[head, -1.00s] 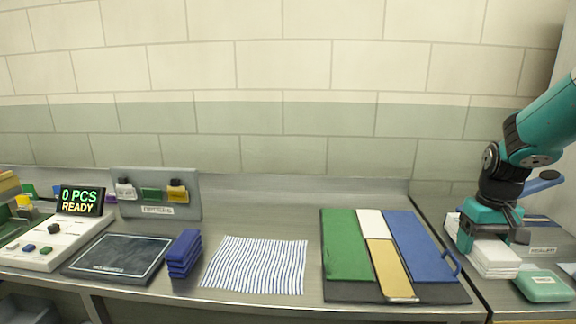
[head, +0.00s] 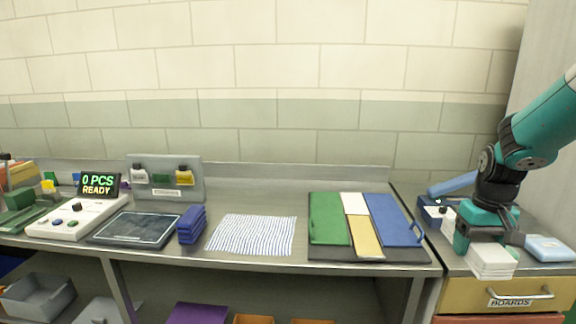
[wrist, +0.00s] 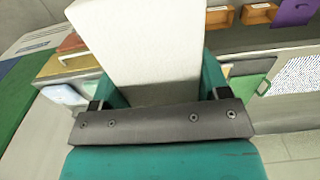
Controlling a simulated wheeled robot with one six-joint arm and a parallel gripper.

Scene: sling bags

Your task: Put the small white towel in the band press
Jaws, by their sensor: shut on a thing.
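My gripper (head: 488,240) is at the right in the head view, shut on a white folded towel (head: 491,263). The towel shows as a thick layered block in front of the cabinet's top edge. In the wrist view the same white towel (wrist: 145,50) stands out between the two teal fingers of my gripper (wrist: 155,90). At the far left of the bench is a green device (head: 22,205) with a yellow part, cut by the picture edge. It may be the band press, but I cannot tell for sure. My gripper is far from it.
A white console (head: 80,217) with a READY display (head: 100,184), a dark slate pad (head: 135,230), blue folded pieces (head: 191,225), a striped cloth (head: 252,234) and a coloured folding board (head: 412,254) line the bench. A light blue box (head: 550,248) lies right of my gripper. Bins sit below.

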